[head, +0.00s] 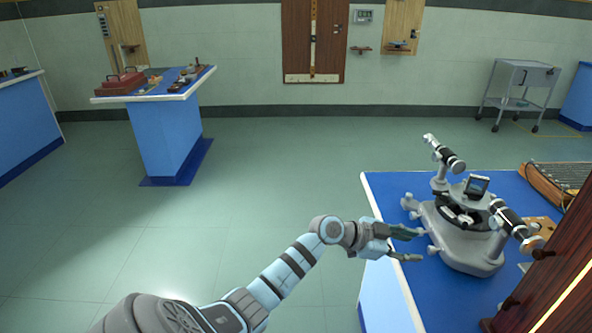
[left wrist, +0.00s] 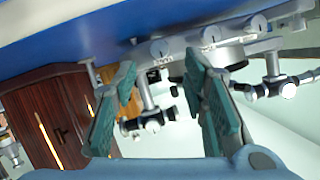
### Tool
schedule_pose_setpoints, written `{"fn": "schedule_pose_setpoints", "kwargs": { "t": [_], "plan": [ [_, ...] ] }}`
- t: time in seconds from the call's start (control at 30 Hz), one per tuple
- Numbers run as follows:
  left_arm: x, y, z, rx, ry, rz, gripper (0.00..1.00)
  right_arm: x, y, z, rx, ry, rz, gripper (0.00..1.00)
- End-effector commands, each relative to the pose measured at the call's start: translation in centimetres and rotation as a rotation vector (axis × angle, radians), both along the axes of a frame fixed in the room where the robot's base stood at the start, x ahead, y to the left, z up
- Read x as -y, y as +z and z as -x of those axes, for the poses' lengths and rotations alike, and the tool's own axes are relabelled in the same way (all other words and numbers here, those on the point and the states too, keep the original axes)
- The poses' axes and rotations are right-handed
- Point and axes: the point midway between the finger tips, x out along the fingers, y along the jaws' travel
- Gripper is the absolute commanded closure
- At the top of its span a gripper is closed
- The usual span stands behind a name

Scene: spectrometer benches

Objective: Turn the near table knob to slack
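The grey spectrometer (head: 465,232) stands on a blue-topped bench, with several small round knobs along its left side. My left gripper (head: 422,245) comes in from the left with its fingers spread and empty. A near knob (head: 435,250) is just beyond its fingertips, apparently not held. In the left wrist view, a pale round knob (left wrist: 159,49) with a small label shows ahead, between the two teal finger pads. Another labelled knob (left wrist: 209,37) is to its right, partly near the right finger. I cannot tell which is the table knob or read its setting. My right gripper is not in view.
The spectrometer's two telescope-like tubes (head: 512,224) rise at the back and right. A dark wooden cabinet (head: 560,270) stands at the right front. The floor (head: 270,180) left of the bench (head: 384,290) is clear.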

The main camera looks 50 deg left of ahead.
Motion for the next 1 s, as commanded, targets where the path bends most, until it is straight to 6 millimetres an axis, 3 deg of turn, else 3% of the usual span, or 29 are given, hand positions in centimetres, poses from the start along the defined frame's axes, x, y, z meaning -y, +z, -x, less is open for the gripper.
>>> {"fn": "schedule_pose_setpoints", "kwargs": {
  "t": [0.3, 0.47, 0.63, 1.0],
  "plan": [
    [-4.8, 3.3, 7.5, -0.008, -0.007, -0.008, 0.61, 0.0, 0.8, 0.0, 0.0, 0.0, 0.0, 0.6],
    [-6.8, -1.1, 6.8, -0.095, 0.126, 0.027, 0.61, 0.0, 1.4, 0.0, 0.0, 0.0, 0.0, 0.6],
    [-8.9, -5.8, 7.4, -0.188, 0.248, 0.039, 0.61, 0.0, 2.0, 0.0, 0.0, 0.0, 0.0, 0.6],
    [-11.8, -15.8, 11.4, -0.374, 0.469, 0.034, 0.61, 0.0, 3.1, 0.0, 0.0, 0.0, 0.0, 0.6]
  ]
}}
